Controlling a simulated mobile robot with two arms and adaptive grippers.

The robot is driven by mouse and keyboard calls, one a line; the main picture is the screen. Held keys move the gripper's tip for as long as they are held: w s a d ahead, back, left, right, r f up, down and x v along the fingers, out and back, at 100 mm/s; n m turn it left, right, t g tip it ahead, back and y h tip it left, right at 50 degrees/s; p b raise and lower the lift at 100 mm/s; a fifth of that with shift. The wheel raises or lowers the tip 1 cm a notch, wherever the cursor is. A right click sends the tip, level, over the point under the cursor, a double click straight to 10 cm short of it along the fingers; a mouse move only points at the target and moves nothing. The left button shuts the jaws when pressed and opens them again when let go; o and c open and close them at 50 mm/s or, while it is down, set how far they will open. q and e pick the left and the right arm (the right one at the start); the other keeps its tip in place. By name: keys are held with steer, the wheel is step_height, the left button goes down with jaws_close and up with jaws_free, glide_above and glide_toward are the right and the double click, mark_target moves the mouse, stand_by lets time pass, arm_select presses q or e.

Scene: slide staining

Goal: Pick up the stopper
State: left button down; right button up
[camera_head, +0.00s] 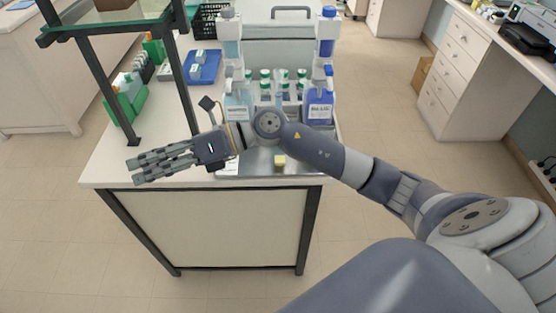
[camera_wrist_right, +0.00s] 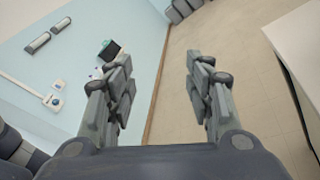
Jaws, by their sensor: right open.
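A small yellow piece (camera_head: 279,160), which may be the stopper, sits on the metal tray (camera_head: 256,165) near the front of the table. I cannot tell its exact shape. My right gripper (camera_head: 132,171) is open and empty, held over the table's left front part and pointing left. It is well to the left of the yellow piece. In the right wrist view the open fingers (camera_wrist_right: 160,75) have nothing between them, only wall and floor beyond. My left gripper is not in view.
Blue-labelled bottles (camera_head: 319,105) and a clear bottle (camera_head: 237,105) stand behind my right forearm, with several green-capped bottles (camera_head: 283,77) between them. A dark-framed glass shelf (camera_head: 110,25) rises at the left, near green racks (camera_head: 127,100) and a blue tray (camera_head: 204,67).

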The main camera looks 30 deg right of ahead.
steer(key=d+f+n+g+h, duration=0.2)
steer(key=d+f+n+h, duration=0.1)
steer(key=d+f+h, duration=0.2)
steer(key=n+g+h+p, duration=0.1)
steer(key=g+h, duration=0.1)
steer(key=h, duration=0.9)
glide_above(280, 159)
steer(key=f, duration=0.7)
steer(key=shift+s+d+f, duration=0.2)
steer(key=shift+s+d, duration=0.05)
steer(key=shift+d, duration=0.1)
steer(key=f+p, duration=0.2)
steer(key=f, duration=0.2)
steer(key=shift+w+a+f+p, duration=0.3)
steer(key=shift+a+p, duration=0.05)
steer(key=shift+p, duration=0.05)
steer(key=shift+f, duration=0.55)
steer(key=c, duration=0.8)
